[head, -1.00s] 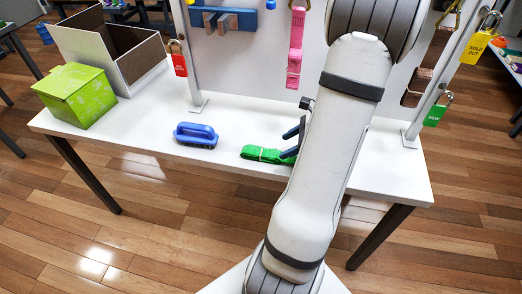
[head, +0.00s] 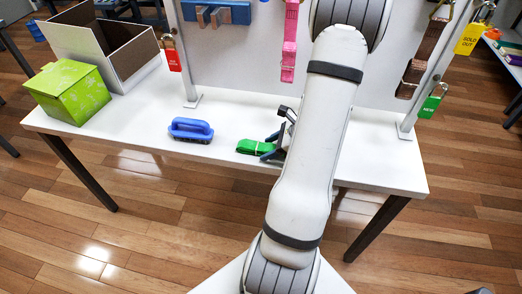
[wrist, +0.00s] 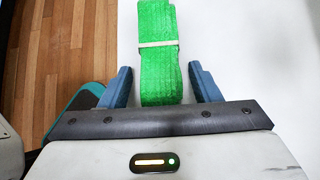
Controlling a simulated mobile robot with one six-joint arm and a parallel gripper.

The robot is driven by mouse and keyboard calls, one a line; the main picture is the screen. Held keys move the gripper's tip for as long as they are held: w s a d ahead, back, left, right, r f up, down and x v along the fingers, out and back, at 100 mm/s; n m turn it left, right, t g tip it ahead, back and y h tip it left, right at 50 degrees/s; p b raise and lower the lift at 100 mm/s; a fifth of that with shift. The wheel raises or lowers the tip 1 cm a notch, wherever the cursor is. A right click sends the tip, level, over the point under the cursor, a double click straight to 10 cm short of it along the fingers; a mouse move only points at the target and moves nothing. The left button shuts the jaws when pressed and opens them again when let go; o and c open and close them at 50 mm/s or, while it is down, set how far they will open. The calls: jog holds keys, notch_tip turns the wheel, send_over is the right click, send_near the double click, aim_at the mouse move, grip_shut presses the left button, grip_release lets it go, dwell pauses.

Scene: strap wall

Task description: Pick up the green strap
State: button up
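The green strap (head: 254,147) lies folded on the white table, right of the blue brush. In the wrist view the strap (wrist: 158,62) is a flat folded bundle with a pale band around it. My gripper (wrist: 160,88) is open, with one blue finger on each side of the strap's near end and a visible gap on both sides. In the head view my gripper (head: 272,147) is low at the strap's right end, partly hidden by my arm.
A blue brush (head: 191,129) stands left of the strap. A green box (head: 68,92) and an open grey box (head: 120,50) are at the table's left. A board behind holds a pink strap (head: 290,40) and a brown strap (head: 420,60). The table's front edge is close to the strap.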

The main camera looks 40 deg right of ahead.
jog(key=c, duration=1)
jog(key=shift+r, duration=0.15)
jog(key=shift+c, duration=0.2)
